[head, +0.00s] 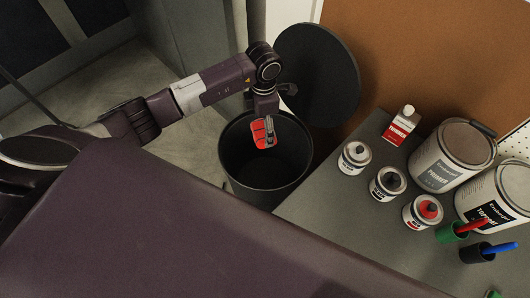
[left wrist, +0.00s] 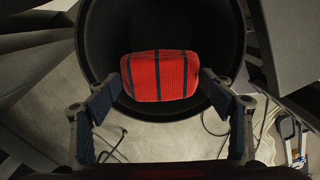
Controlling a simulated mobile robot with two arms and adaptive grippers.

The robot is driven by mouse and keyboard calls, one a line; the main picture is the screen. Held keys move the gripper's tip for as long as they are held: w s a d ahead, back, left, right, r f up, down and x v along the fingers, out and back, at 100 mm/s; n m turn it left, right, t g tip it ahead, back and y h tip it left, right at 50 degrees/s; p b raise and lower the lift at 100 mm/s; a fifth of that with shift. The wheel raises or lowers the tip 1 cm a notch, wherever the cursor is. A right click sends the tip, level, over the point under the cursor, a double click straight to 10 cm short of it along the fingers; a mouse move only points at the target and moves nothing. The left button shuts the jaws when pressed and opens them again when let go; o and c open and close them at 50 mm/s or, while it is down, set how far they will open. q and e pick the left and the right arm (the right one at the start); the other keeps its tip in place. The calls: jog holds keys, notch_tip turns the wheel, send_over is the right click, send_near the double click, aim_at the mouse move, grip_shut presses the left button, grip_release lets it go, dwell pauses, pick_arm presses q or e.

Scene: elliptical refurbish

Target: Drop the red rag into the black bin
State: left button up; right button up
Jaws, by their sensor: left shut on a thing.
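The red rag (head: 263,133) with dark stripes is held by my left gripper (head: 268,128) above the opening of the black bin (head: 228,150). In the left wrist view the rag (left wrist: 160,76) is between the two fingers of my left gripper (left wrist: 161,84), which are shut on it. The dark round bin (left wrist: 235,30) lies behind and below the rag there. The bin's round black lid (head: 318,75) stands up open behind it. The bin's inside looks empty where I can see it. My right gripper is not in view.
A grey table (head: 350,225) stands right of the bin. Cables (left wrist: 215,122) lie on the floor beside the bin.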

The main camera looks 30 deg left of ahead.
pick_arm(q)
jog(key=shift+s+a+f+n, duration=0.25)
jog(key=shift+f+n, duration=0.25)
jog(key=shift+n, duration=0.1)
jog(key=shift+s+a+f+n, duration=0.2)
jog(key=shift+f+n, duration=0.1)
jog(key=shift+f, duration=0.2)
jog(key=shift+w+f+b, duration=0.1)
jog(key=shift+f+b, duration=0.35)
jog(key=shift+f, duration=0.15)
notch_tip(320, 180, down, 5)
jog(key=b, duration=0.3)
jog(key=shift+r, duration=0.2)
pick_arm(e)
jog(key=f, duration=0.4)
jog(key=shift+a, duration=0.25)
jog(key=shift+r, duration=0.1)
pick_arm(q)
jog(key=o, duration=1.2)
